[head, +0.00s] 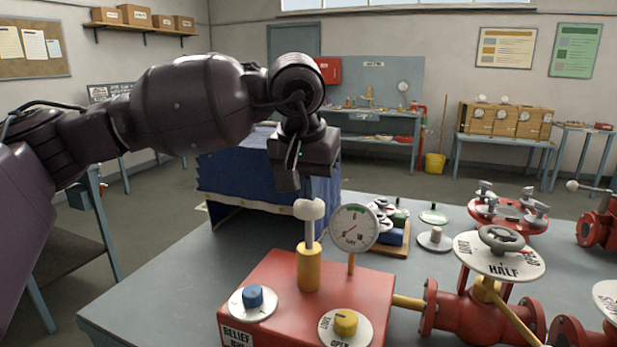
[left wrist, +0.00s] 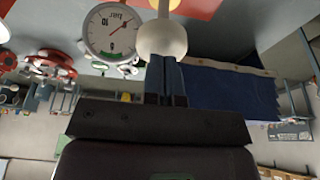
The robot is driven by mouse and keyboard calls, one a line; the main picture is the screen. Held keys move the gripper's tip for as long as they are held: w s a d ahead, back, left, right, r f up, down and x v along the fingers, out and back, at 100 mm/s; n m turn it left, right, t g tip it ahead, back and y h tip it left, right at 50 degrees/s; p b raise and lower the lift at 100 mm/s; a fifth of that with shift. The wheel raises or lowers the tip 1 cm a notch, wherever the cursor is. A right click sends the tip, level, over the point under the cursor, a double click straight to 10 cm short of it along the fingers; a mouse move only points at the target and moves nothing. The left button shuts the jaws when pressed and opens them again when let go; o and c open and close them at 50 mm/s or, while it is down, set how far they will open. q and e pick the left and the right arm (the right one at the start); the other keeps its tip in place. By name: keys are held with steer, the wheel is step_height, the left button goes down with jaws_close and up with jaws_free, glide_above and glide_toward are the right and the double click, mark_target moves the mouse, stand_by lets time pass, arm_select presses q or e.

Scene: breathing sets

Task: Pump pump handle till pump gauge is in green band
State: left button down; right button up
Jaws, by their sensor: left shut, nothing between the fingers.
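The pump is a red box (head: 270,285) with a yellow cylinder (head: 309,268) and a pale rod topped by a white round pump handle knob (head: 308,209). The knob also shows in the left wrist view (left wrist: 162,38). My left gripper (head: 307,193) is shut and empty, pointing down just above the knob; I cannot tell whether it touches. The pump gauge (head: 354,228) stands right of the rod. Its green band is at the top, and its red needle points to the lower left, outside the band. The gauge also shows upside down in the left wrist view (left wrist: 112,30).
A blue knob (head: 253,297) and a yellow knob (head: 345,322) sit on the box. A red valve with a HALF plate (head: 500,257) stands to the right, joined by a yellow pipe.

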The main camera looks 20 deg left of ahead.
mark_target(308, 213)
arm_select(q)
step_height(308, 213, down, 4)
steer(key=shift+f+b, duration=0.1)
steer(key=shift+b, duration=0.7)
steer(key=shift+f, duration=0.3)
arm_select(e)
steer(key=shift+w+a+f, duration=0.2)
steer(key=shift+w+f, duration=0.15)
steer(key=shift+w, duration=0.05)
